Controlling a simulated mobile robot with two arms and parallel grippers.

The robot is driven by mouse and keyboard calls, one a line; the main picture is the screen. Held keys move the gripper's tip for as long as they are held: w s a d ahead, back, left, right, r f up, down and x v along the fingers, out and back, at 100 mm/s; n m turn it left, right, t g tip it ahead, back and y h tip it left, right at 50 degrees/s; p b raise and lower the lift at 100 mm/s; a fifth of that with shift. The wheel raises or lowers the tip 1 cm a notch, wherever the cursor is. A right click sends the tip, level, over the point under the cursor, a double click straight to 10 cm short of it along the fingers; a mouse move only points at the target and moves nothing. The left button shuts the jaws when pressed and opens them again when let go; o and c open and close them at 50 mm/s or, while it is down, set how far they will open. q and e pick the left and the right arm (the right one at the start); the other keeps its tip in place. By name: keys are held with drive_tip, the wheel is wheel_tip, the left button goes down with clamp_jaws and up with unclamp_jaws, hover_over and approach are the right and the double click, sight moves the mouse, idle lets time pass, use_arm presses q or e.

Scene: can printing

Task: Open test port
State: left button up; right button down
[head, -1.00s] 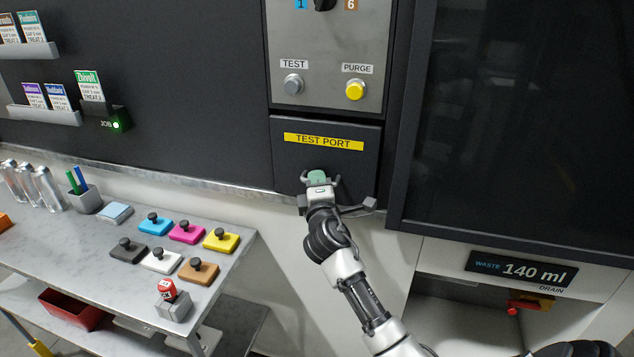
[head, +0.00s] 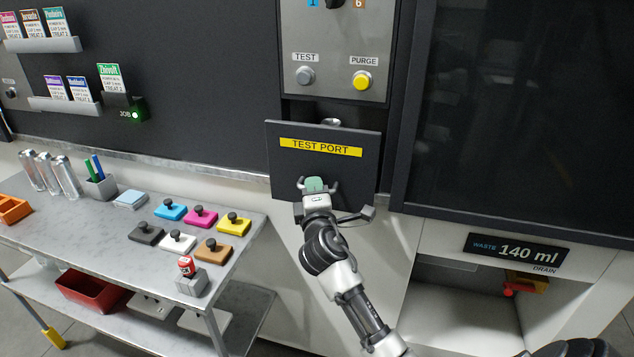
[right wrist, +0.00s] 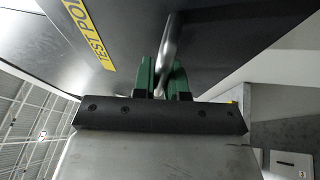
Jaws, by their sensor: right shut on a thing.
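The test port door (head: 290,165) is a dark panel with a yellow TEST PORT label (head: 320,147). It stands out from the machine front, with a dark gap above its top edge. A small metallic round part (head: 330,122) shows in that gap. My right gripper (head: 314,185) is at the door's lower middle, shut on the door's handle. In the right wrist view, the green fingertips (right wrist: 163,78) close around the metal handle (right wrist: 168,50), with the label (right wrist: 92,30) beside it. My left gripper is not in view.
Above the door is a panel with a grey TEST button (head: 305,76) and a yellow PURGE button (head: 361,81). At left, a grey table (head: 110,230) holds coloured pads, cans and a pen cup. A waste display (head: 516,248) is at right.

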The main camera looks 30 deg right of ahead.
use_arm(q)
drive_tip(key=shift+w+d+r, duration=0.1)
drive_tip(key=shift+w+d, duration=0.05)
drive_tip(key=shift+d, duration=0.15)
use_arm(e)
drive_tip(key=s+a, duration=0.5)
drive_tip(key=a, duration=0.1)
drive_tip(key=shift+s+a, duration=0.15)
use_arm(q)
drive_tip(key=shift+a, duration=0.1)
use_arm(e)
drive_tip(key=c, duration=1.2)
unclamp_jaws()
use_arm(q)
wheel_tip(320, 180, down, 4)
drive_tip(key=b, duration=0.3)
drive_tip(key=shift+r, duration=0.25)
use_arm(e)
drive_tip(key=v, duration=1.1)
drive_tip(key=shift+f, duration=0.15)
